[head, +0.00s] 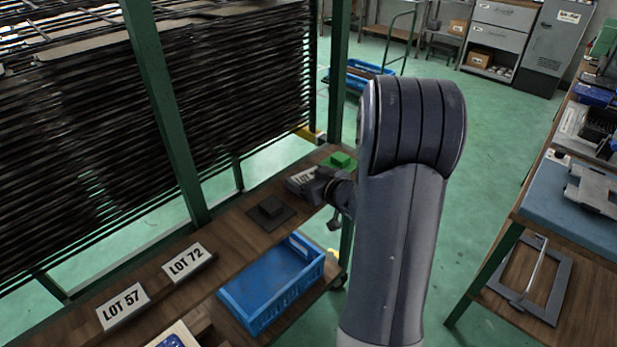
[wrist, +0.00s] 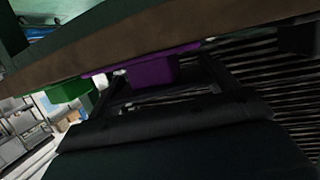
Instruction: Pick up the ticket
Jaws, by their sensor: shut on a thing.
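The ticket (head: 300,179) is a pale card with dark "LOT" lettering, partly covered by my gripper in the head view. My gripper (head: 318,186) is at the ticket's right side, shut on it, over the far part of the wooden bench. In the wrist view my two dark fingers (wrist: 168,84) stand on either side of a thin dark strip with a light edge, which seems to be the ticket. A purple block (wrist: 155,70) shows beyond them. The wrist view is dark and tilted, so the exact grip is hard to see.
Nearer are a blue tray (head: 232,305) and tickets LOT 72 (head: 188,262) and LOT 57 (head: 123,306). A green-posted rack (head: 165,110) stands close on the left.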

